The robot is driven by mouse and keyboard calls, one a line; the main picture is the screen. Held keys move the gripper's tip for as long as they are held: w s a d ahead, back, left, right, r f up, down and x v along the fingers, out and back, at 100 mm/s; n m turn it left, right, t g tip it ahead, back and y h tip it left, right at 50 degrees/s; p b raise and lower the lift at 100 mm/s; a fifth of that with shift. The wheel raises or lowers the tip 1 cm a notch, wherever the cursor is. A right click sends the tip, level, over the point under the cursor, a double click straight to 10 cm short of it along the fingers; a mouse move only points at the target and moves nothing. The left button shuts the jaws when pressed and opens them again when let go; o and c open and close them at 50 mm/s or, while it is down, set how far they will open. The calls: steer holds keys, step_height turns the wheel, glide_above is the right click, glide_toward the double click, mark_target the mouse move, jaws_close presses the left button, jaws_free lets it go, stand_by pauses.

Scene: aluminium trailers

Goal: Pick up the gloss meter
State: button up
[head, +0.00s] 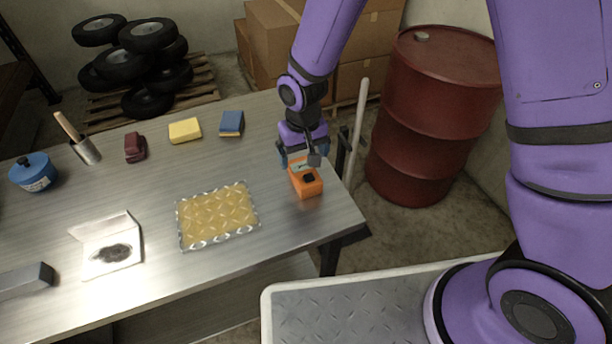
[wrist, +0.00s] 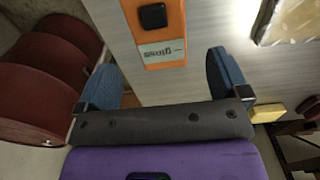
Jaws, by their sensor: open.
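The gloss meter (head: 308,182) is an orange box with a black button and a pale label, lying near the right end of the metal table. In the wrist view the gloss meter (wrist: 160,28) shows at the top, its label reading "gloss". My gripper (head: 299,160) is over the far end of the meter in the head view. In the wrist view my gripper (wrist: 165,78) has its two blue fingers wide apart. The label end of the meter lies between and just beyond them, with gaps on both sides. Whether the fingers reach down to its height I cannot tell.
On the metal table (head: 160,185), a clear tray of yellow pieces (head: 217,214) lies left of the meter. Blue (head: 231,124) and yellow (head: 185,130) blocks lie farther back. A red drum (head: 430,115) stands beyond the table's right edge.

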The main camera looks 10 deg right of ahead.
mark_target(304, 171)
steer(key=shift+s+d+f, duration=0.1)
steer(key=shift+s+f, duration=0.1)
steer(key=shift+f, duration=1.3)
steer(key=shift+s+f, duration=0.15)
steer(key=shift+f, duration=1.3)
steer(key=c, duration=1.1)
steer(key=shift+c, duration=0.2)
steer(key=shift+r, duration=0.15)
